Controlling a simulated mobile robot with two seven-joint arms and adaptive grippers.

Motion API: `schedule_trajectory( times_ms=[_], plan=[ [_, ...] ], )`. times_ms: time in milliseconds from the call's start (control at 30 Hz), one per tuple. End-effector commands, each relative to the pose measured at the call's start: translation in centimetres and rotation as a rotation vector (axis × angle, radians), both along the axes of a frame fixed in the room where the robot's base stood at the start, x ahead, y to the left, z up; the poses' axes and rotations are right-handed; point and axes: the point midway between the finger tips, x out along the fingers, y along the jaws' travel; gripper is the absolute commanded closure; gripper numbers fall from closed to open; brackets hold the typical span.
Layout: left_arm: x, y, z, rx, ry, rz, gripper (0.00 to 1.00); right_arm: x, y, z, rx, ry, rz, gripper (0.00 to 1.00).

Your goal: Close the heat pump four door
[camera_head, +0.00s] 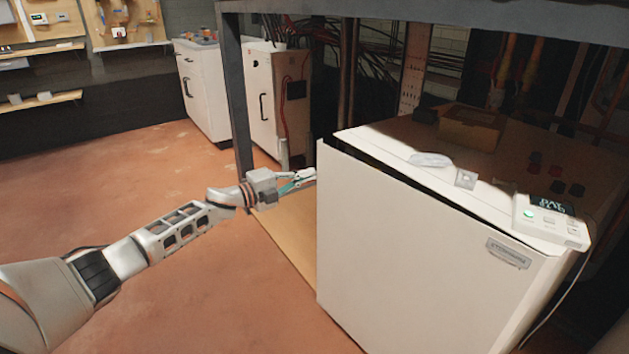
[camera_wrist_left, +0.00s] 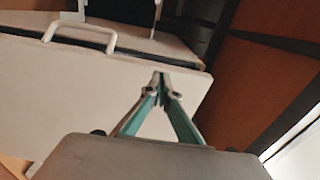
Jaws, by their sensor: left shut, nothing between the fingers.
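The heat pump (camera_head: 430,260) is a large white box on the right in the head view, with a broad white front door. A dark gap shows between the door's top edge and the body, so the door stands slightly open. My left gripper (camera_head: 310,174) is shut and empty at the door's left upper edge. I cannot tell whether it touches. In the left wrist view the gripper (camera_wrist_left: 160,82) shows shut fingertips in front of a white panel (camera_wrist_left: 80,95) with a white handle (camera_wrist_left: 80,28) above. My right gripper is not in view.
A control box (camera_head: 550,222) with a green light sits on the heat pump's top. A dark metal frame post (camera_head: 237,100) stands behind my left gripper. White cabinets (camera_head: 205,88) stand at the back. The reddish floor (camera_head: 110,190) at left is clear.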

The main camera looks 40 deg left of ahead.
Motion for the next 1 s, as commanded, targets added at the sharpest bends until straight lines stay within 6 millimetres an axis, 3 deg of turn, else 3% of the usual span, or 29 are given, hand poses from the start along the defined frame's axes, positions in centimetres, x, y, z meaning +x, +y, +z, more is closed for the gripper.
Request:
schedule_trajectory(
  times_ms=[733, 1000],
  plan=[
    [0.08, 0.98, 0.08, 0.000, -0.001, 0.014, 1.00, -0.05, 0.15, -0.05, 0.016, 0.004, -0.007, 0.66],
    [-0.78, 1.29, 0.32, 0.000, -0.003, 0.010, 1.00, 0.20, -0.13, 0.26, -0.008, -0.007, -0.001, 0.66]
  ],
)
